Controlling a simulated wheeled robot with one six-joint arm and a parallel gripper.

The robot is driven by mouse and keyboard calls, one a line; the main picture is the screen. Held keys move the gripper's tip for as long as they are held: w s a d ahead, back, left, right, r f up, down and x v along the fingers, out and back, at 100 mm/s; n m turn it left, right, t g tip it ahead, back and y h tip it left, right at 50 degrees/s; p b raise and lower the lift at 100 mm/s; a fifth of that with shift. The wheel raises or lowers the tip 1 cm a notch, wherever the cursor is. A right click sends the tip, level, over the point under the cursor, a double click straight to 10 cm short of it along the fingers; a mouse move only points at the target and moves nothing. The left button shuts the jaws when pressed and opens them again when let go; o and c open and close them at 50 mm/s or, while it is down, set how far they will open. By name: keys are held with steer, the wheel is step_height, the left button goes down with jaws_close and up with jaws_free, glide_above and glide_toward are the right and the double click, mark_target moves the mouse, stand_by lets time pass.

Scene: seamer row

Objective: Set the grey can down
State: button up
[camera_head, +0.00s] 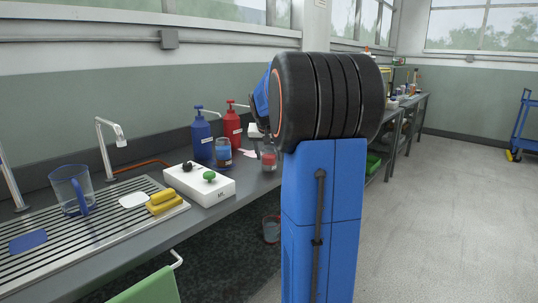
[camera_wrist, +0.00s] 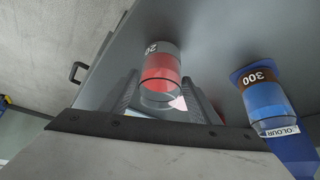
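I see no grey can in either view. In the wrist view a clear beaker with red contents (camera_wrist: 160,68) and a printed number starting "20" lies between the two spread fingers of my gripper (camera_wrist: 161,98). The fingers flank its near end; I cannot tell whether they touch it. A red beaker, seemingly the same one, also shows in the head view (camera_head: 268,160), at the bench's front edge just left of my arm.
A blue beaker marked 300 (camera_wrist: 264,100) stands close beside the fingers. Blue (camera_head: 201,137) and red (camera_head: 232,127) pump bottles stand behind. A white box with knobs (camera_head: 200,184), yellow sponges (camera_head: 165,202) and a pitcher (camera_head: 70,190) are left on the bench (camera_head: 240,188).

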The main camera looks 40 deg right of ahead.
steer(key=shift+o, duration=0.3)
steer(key=shift+r, duration=0.1)
steer(key=v, duration=1.2)
steer(key=s+a+f+n+y, duration=0.1)
steer(key=s+a+f+n, duration=0.15)
steer(key=a, duration=0.45)
steer(key=s+a+f+n+t, duration=0.15)
steer(key=s+a, duration=0.25)
steer(key=a, duration=0.4)
steer(key=s+a+f+n+y, duration=0.1)
steer(key=s+a+f, duration=0.2)
steer(key=a, duration=0.4)
steer(key=s+a+f+n+y, duration=0.2)
steer(key=s+a+f+n, duration=0.3)
steer(key=s+a+f, duration=0.9)
steer(key=s, duration=0.2)
steer(key=shift+s+a+f+y, duration=0.25)
steer(key=shift+s+y, duration=0.1)
steer(key=shift+y, duration=0.05)
